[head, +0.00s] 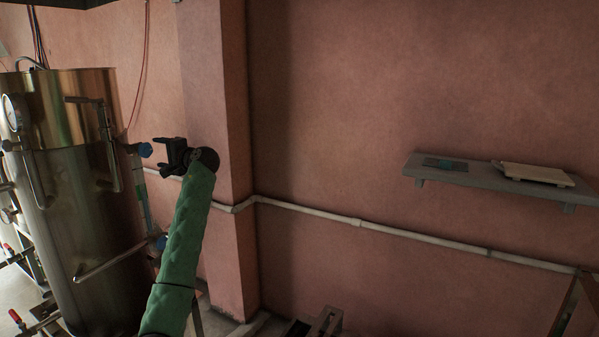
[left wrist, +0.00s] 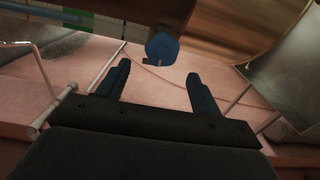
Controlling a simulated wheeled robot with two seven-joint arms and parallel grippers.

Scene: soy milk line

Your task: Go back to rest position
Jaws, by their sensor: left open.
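My left gripper (head: 168,158) is raised in the head view, at the end of my green-sleeved arm, in front of the pink wall column. Its jaws point left, toward the steel tank (head: 75,200). A blue valve knob (head: 145,149) on the tank's pipework appears just left of the jaws. In the left wrist view the two dark fingers (left wrist: 158,88) are apart with nothing between them. The blue knob (left wrist: 162,46) shows beyond the fingertips, apart from them. My right gripper is not in either view.
A pressure gauge (head: 14,113), pipes and red-handled valves are on the tank at left. A grey wall shelf (head: 460,177) at right holds a pale flat board (head: 536,174). A white pipe (head: 420,237) runs along the wall. The space between my arm and the shelf looks clear.

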